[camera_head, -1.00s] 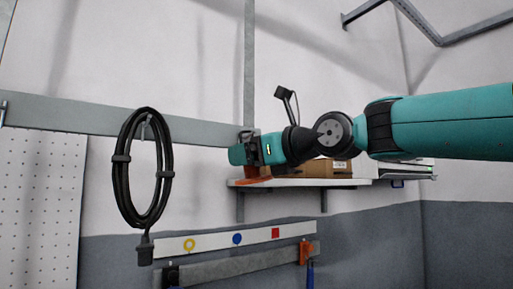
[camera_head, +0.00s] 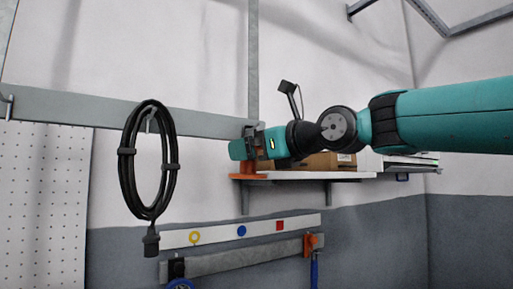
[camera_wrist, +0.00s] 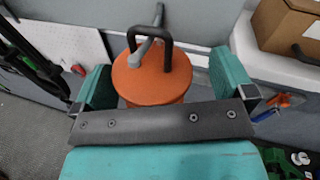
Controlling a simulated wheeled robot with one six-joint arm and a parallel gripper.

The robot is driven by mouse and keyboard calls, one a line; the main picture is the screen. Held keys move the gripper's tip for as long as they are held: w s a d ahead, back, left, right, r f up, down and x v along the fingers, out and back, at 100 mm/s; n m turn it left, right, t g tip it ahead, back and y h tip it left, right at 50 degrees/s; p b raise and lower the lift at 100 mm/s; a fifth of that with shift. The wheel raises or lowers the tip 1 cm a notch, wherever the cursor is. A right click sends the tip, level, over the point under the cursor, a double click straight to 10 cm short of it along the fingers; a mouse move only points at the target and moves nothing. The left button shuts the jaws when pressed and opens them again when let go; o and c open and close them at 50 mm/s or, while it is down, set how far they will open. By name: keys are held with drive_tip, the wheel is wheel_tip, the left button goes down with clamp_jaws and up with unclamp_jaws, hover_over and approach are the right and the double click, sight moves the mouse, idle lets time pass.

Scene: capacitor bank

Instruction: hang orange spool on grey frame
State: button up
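The orange spool (camera_wrist: 150,82) has a dark loop handle (camera_wrist: 166,42) on top and sits between my fingers in the wrist view. A grey hook (camera_wrist: 146,48) of the frame passes through the loop. My gripper (camera_wrist: 165,85) is open, with one teal finger on each side of the spool and a visible gap on the right. In the head view my gripper (camera_head: 250,147) is at the grey frame (camera_head: 205,122), near where its horizontal beam meets an upright. Part of the orange spool (camera_head: 249,170) shows below it; the rest is hidden.
A coiled black cable (camera_head: 126,175) hangs on the beam to the left. A shelf (camera_head: 310,176) with a cardboard box (camera_head: 325,161) lies right behind my gripper. A strip with coloured marks (camera_head: 215,233) and a tool rail (camera_head: 225,259) are below.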

drive_tip(key=shift+s+d, duration=0.1)
drive_tip(key=shift+d, duration=0.1)
drive_tip(key=b+v, duration=0.2)
drive_tip(key=v, duration=1.5)
drive_tip(key=shift+s+a, duration=0.1)
